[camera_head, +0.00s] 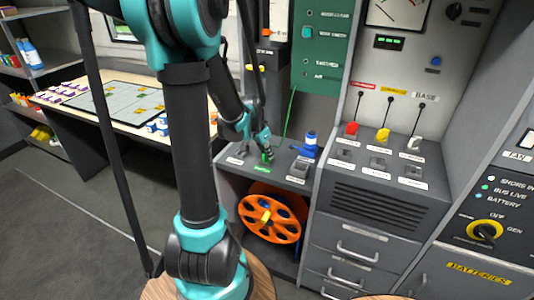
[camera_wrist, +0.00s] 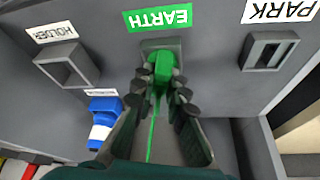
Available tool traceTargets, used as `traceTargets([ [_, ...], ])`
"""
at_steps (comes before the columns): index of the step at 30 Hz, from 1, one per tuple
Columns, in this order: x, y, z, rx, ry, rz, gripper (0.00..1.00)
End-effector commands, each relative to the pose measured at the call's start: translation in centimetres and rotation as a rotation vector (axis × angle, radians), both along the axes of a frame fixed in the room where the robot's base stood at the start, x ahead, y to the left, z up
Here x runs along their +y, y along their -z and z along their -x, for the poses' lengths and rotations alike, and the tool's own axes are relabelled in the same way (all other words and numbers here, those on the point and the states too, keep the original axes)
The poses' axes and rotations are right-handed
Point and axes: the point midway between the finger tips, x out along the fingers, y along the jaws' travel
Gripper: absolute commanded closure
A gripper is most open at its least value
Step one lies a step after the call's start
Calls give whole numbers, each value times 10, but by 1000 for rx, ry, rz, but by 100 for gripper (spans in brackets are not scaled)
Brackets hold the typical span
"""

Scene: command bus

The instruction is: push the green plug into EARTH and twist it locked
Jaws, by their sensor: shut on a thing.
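The green plug (camera_wrist: 162,68) is between the fingers of my gripper (camera_wrist: 162,97) in the wrist view. The gripper is shut on it. The plug is at the EARTH socket (camera_wrist: 148,46), whose grey frame shows around and behind it, beside the green EARTH label (camera_wrist: 158,17). How deep the plug sits and how far it is turned cannot be told. A thin green cable (camera_wrist: 151,135) runs from the plug between the fingers. In the head view my gripper (camera_head: 265,145) is over the grey counter, with the green plug (camera_head: 267,156) under it.
An empty square HOLDER socket (camera_wrist: 68,66) and a blue-and-white plug (camera_wrist: 103,118) are to the left in the wrist view. An empty PARK socket (camera_wrist: 270,52) is to the right. Red, yellow and white plugs (camera_head: 383,134) stand on the right console. An orange reel (camera_head: 273,213) is below.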

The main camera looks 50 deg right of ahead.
Motion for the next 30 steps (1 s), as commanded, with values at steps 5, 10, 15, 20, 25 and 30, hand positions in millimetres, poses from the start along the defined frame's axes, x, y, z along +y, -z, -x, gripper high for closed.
traceTargets([
  [5,1,1,1,1,7,-2,100],
  [10,1,1,0,3,136,-2,100],
  [15,1,1,0,1,297,-2,100],
  [20,1,0,1,1,349,-1,100],
  [25,1,0,1,1,348,-2,100],
  [30,1,0,0,1,438,-2,100],
])
